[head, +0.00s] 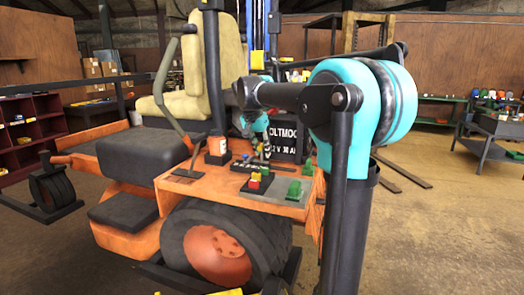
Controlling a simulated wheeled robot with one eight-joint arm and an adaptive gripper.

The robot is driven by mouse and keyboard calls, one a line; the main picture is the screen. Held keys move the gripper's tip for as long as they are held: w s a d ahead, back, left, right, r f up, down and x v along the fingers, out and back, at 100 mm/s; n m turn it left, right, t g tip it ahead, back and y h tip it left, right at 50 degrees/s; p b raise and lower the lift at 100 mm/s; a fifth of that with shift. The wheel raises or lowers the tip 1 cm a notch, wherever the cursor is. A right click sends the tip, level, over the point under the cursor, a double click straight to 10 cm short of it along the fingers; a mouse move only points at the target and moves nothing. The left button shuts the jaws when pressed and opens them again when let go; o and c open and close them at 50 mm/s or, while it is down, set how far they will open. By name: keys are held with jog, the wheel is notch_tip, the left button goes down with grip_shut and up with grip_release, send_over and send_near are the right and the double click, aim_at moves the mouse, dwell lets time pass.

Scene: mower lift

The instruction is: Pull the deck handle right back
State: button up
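The orange mower (130,215) stands on the floor at the left and centre. I cannot tell for sure which one is the deck handle. My gripper (263,152), teal and black, hangs over the control panel (250,167), well to the right of the bent lever. It is small and partly merged with dark parts behind, so its fingers are unclear.
A tan seat (205,62) stands behind the levers. A dark box marked with voltage (284,140) is behind my gripper. Red, yellow and green controls (260,182) stand on the deck. Free floor lies at the right.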

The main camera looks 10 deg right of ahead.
jog(key=shift+f, duration=0.1)
grip_shut()
dwell(0.3)
jog(key=shift+s+d, duration=0.1)
jog(key=shift+d, duration=0.15)
jog(key=s+d, duration=0.2)
jog(key=d, duration=0.1)
jog(key=s+d, duration=0.1)
jog(key=d, duration=0.2)
jog(key=s+d, duration=0.2)
jog(key=d, duration=0.1)
jog(key=shift+s+d, duration=0.3)
jog(key=shift+d, duration=0.05)
grip_release()
jog(key=shift+s+d, duration=0.1)
